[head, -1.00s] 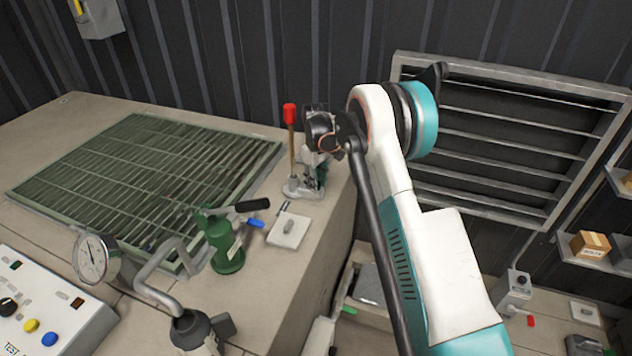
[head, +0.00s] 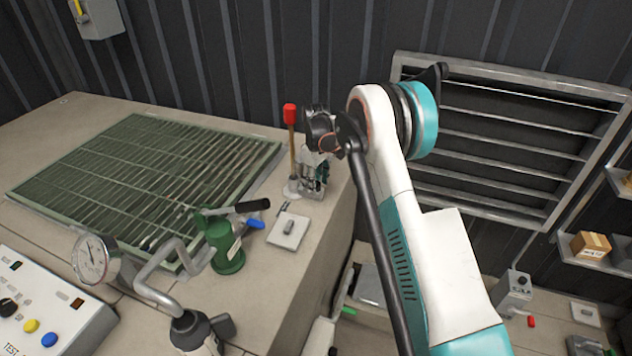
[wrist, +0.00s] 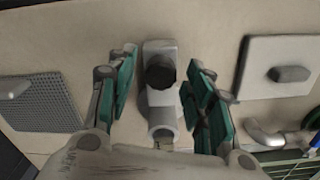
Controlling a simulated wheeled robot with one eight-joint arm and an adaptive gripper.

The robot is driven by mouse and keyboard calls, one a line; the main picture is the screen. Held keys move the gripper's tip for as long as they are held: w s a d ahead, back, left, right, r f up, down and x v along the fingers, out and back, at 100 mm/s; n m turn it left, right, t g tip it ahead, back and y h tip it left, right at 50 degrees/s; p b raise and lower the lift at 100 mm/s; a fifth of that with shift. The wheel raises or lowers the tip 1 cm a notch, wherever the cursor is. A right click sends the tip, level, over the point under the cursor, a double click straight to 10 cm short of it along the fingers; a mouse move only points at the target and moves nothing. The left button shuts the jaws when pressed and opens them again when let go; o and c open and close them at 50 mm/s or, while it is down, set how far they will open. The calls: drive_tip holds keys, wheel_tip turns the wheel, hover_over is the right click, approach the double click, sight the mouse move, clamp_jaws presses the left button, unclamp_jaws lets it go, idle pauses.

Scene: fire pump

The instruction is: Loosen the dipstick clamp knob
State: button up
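The dipstick (head: 290,130), with its red handle, stands upright near the tabletop's back right corner in the head view. In the wrist view a black round knob (wrist: 159,70) sits on a grey clamp bracket (wrist: 161,101). My gripper (wrist: 157,88) is above it, with its teal-padded fingers spread on the left and right of the bracket. Gaps show between both pads and the knob. In the head view my gripper (head: 316,178) points down just right of the dipstick and hides most of the clamp and the knob.
A green hand pump (head: 226,245) and a light plate with a grey handle (head: 287,231) are on the tabletop nearby. A green grating (head: 140,170) lies to the left. A pressure gauge (head: 92,257) and a control box (head: 45,305) are in front. The table's right edge is close.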

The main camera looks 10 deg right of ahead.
drive_tip(key=shift+r, duration=0.1)
wheel_tip(320, 180, up, 12)
idle(0.6)
